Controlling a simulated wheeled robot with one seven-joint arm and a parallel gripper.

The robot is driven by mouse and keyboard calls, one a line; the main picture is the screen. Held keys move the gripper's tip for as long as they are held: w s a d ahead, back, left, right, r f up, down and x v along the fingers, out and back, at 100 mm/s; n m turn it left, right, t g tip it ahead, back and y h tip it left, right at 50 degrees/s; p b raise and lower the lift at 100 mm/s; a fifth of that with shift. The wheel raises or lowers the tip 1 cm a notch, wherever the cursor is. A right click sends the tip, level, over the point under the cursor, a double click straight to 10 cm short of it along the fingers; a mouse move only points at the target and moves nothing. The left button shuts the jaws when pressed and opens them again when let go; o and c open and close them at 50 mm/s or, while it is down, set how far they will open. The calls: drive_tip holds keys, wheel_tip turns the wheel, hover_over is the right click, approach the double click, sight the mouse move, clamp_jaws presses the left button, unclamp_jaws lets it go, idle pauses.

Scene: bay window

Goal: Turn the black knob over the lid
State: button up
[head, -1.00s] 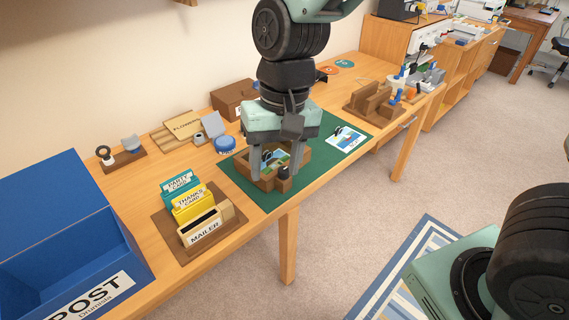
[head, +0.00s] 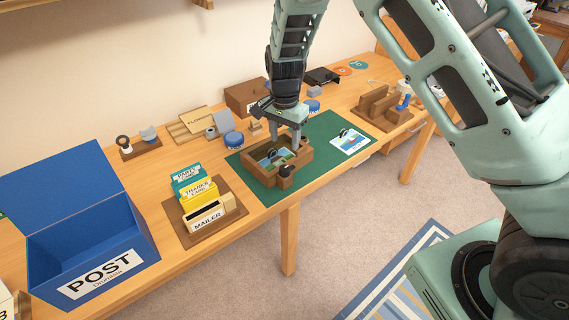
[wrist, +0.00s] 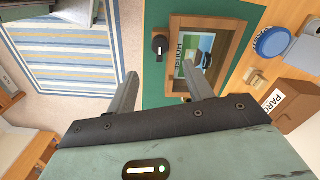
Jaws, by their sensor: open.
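A black knob (head: 285,170) stands on a small block at the front side of a wooden box (head: 258,176). A picture card (head: 272,157) shows inside the box. A black handle (wrist: 207,60) shows over the card (wrist: 188,72). My gripper (head: 286,136) is open and empty, above the back part of the box in the head view. In the wrist view, the right finger of my gripper (wrist: 160,72) overlaps the box.
The box rests on a green mat (head: 322,128) with a picture sheet (head: 350,142) to its right. A card rack (head: 172,211) and a blue POST box (head: 142,243) stand left. A blue round tin (head: 234,139) is behind. Wooden holders (head: 372,105) stand right.

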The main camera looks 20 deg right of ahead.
sight(284, 168)
wheel_tip(284, 168, down, 11)
drive_tip(key=shift+r+p, duration=0.1)
drive_tip(key=shift+p, duration=0.55)
drive_tip(key=c, duration=1)
